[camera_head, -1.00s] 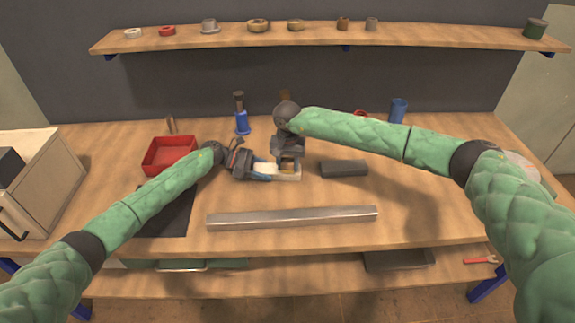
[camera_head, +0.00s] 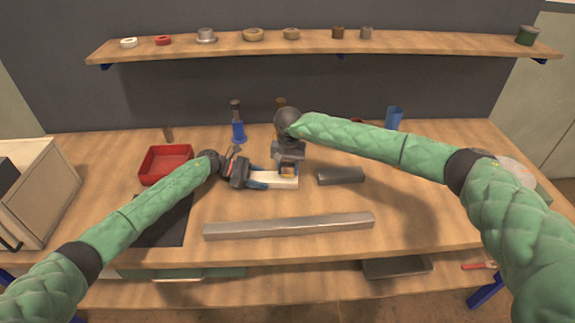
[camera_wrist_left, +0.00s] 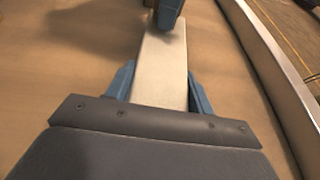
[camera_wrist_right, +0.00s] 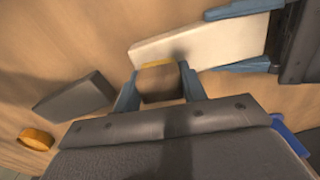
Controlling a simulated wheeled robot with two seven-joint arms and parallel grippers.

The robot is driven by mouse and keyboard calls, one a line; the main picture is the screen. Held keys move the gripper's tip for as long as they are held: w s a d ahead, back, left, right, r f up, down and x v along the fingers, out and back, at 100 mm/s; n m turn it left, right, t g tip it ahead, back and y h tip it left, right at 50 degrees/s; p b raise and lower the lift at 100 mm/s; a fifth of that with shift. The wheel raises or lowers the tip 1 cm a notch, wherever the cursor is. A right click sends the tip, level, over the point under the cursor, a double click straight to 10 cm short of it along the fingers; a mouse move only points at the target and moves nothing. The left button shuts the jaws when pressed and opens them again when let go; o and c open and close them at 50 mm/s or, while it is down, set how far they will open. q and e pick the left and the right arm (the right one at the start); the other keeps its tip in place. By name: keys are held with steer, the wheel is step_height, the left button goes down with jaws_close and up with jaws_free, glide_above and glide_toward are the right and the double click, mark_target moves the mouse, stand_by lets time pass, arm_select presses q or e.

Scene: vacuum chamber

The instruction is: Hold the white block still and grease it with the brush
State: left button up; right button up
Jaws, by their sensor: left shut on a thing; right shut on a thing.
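The white block (camera_head: 272,178) lies on the bench, its long side running left to right in the head view. My left gripper (camera_head: 258,180) is shut on its left end; the blue fingers stand on both sides of the block (camera_wrist_left: 160,75) in the left wrist view. My right gripper (camera_head: 288,168) points down over the block's right part, shut on the brush (camera_wrist_right: 160,85). The brush shows a brown body with a yellowish edge between the blue fingers. In the right wrist view it overlaps the white block (camera_wrist_right: 200,42); whether it touches is unclear.
A dark grey block (camera_head: 341,176) lies right of my right gripper. A long metal bar (camera_head: 288,227) lies in front. A red tray (camera_head: 165,165) and a dark mat (camera_head: 165,225) are at left.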

steer(key=shift+s+a, duration=0.15)
steer(key=shift+s, duration=1.65)
steer(key=shift+w+d+f, duration=0.15)
steer(key=shift+w, duration=1.45)
steer(key=shift+w+d+f, duration=0.1)
steer(key=shift+w+f, duration=0.05)
steer(key=shift+w, duration=1.4)
step_height(320, 180, up, 8)
steer(key=shift+a, duration=0.1)
